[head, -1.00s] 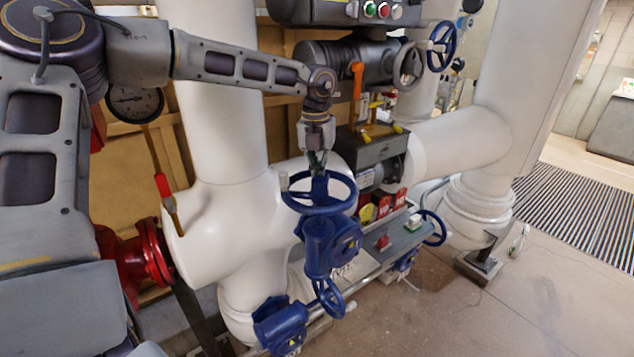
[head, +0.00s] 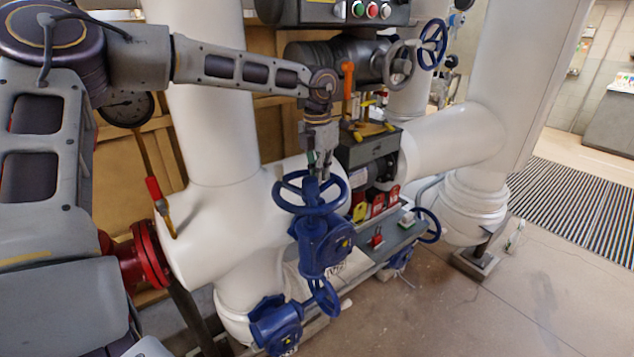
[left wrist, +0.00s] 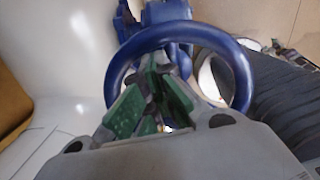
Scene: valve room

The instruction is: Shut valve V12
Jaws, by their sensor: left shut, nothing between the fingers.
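A blue handwheel (head: 283,200) sits nearly level on top of a blue valve gearbox (head: 322,245) in the middle of the head view. A small white tag (head: 335,268) hangs low on it; its lettering is too small to read surely. My left gripper (head: 319,170) points down at the wheel, just right of its hub. In the left wrist view its green-padded fingers (left wrist: 152,98) are shut and empty, and reach over the wheel's open middle inside the rim (left wrist: 235,65). I cannot tell whether they touch a spoke. My right gripper is not in view.
A second blue gearbox (head: 278,325) with its own wheel (head: 324,297) sits lower. More blue wheels show at the upper right (head: 432,45) and lower right (head: 428,226). White pipes (head: 210,110) stand close behind.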

